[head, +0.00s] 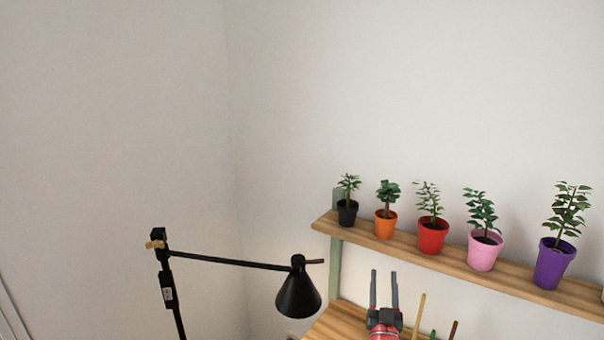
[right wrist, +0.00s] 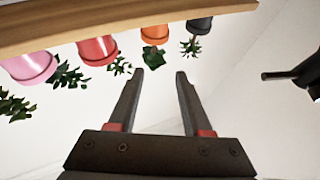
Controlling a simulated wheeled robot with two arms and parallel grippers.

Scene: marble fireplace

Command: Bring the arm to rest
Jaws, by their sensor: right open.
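My right gripper (head: 384,290) shows at the bottom of the head view, fingers pointing up, below the wooden shelf (head: 400,243). Its two dark fingers are apart with nothing between them. In the right wrist view the right gripper (right wrist: 160,76) is also open and empty, with the wall behind it. The shelf's edge (right wrist: 110,24) crosses the top of that view, which is turned upside down. My left gripper is not in view.
On the shelf stand potted plants in black (head: 347,212), orange (head: 386,226), red (head: 432,236), pink (head: 484,251) and purple (head: 553,264) pots. A black lamp (head: 299,295) stands at the left. Thin sticks (head: 419,314) stand right of the gripper. The upper wall is bare.

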